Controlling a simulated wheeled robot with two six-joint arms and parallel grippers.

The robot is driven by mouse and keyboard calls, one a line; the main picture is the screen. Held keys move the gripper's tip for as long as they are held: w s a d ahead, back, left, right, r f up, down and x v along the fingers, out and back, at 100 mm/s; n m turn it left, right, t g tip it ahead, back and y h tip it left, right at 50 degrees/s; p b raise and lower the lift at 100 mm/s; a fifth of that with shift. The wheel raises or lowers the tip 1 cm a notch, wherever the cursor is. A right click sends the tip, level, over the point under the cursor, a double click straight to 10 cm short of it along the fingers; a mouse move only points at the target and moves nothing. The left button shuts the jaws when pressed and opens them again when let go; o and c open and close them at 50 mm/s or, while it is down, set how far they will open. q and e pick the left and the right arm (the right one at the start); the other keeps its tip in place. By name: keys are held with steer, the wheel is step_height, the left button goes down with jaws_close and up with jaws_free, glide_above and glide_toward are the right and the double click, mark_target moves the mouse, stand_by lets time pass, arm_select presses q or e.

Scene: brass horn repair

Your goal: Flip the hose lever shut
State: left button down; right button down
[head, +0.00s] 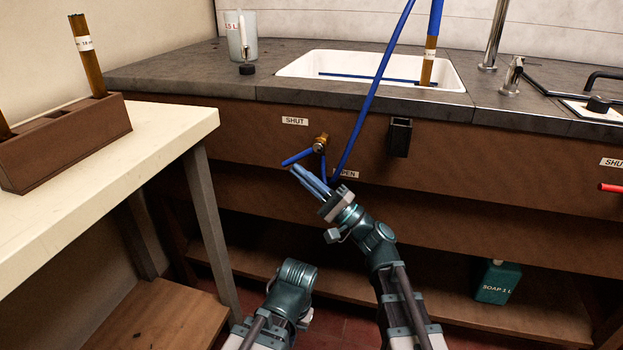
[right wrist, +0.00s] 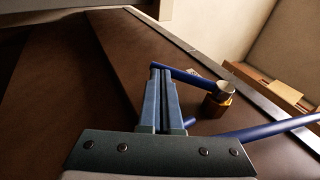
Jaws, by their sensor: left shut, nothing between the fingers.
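The blue hose lever (head: 298,157) sits on a brass valve (head: 320,143) on the brown cabinet front. It points left and slightly down from the valve, below the SHUT label (head: 295,121). My right gripper (head: 303,174) is just below the lever, its fingers close together. In the right wrist view, the lever (right wrist: 185,74) runs from the brass valve (right wrist: 217,103) to the tips of my right gripper (right wrist: 160,72). I cannot tell if they touch. My left gripper (head: 297,275) is low in the head view, away from the valve; its fingertips are hidden.
The OPEN label (head: 345,173) is partly covered. A black holder (head: 399,137) sticks out to the right. A cream table (head: 165,130) stands at left. A soap bottle (head: 498,282) stands on the lower shelf.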

mark_target(286, 165)
steer(key=shift+w+a+r+p, duration=0.25)
steer(key=shift+a+r+p, duration=0.6)
steer(key=shift+a+r, duration=0.05)
steer(key=shift+w+a+r+p, duration=0.2)
steer(key=shift+a+r+p, duration=0.6)
steer(key=shift+a+r, duration=0.1)
steer(key=shift+s+f+b, duration=0.1)
steer(key=shift+f+b, duration=0.65)
step_height(286, 165, down, 12)
steer(key=s+b, duration=0.2)
steer(key=b, duration=1)
steer(key=shift+s+a, duration=0.2)
steer(key=shift+s, duration=0.05)
steer(key=shift+f, duration=0.15)
